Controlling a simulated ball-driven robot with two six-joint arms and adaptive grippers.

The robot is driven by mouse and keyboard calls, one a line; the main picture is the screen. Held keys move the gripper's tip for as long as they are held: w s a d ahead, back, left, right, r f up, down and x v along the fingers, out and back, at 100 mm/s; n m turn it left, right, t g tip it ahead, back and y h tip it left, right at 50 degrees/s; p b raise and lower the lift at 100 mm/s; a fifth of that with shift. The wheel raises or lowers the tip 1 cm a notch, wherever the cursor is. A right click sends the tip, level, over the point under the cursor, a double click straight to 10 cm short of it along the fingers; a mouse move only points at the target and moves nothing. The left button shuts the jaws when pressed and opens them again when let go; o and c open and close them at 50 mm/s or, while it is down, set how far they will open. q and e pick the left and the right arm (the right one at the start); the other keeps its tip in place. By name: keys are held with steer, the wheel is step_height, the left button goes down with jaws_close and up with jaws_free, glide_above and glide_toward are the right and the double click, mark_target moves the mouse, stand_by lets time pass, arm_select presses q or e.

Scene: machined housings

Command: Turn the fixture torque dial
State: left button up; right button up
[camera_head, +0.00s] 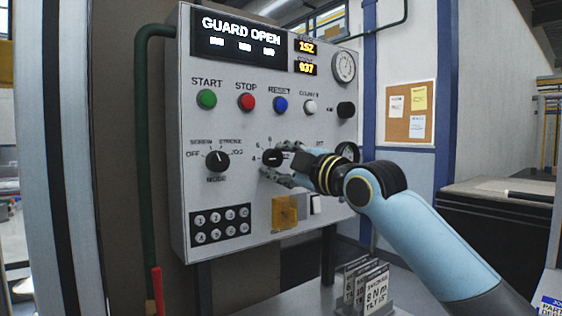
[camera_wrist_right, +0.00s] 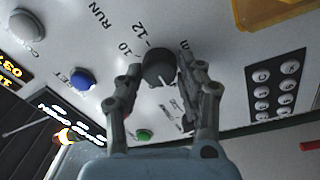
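The torque dial is a black round knob (camera_head: 272,158) on the grey control panel, with small numbers around it. It also shows in the right wrist view as a black knob with a light pointer line (camera_wrist_right: 158,68), near the marks 10 and 12. My right gripper (camera_head: 277,163) is at the panel, with its fingers on either side of the knob. In the right wrist view the fingers (camera_wrist_right: 160,72) straddle the knob, with a narrow gap at the left finger; firm contact does not show. The right hand hides part of the dial's scale. My left gripper is not in view.
A mode knob (camera_head: 217,161) sits left of the dial, with a keypad (camera_head: 221,226) below it. Coloured buttons, including a blue one (camera_head: 280,104), are above. A yellow cover (camera_head: 285,213) is just below the dial. Printed cards (camera_head: 376,289) stand on the surface in front.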

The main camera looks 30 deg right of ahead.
steer(key=o, duration=0.3)
steer(key=shift+o, duration=0.2)
steer(key=s+d+f, duration=0.1)
steer(key=s, duration=1.1)
steer(key=shift+d, duration=0.3)
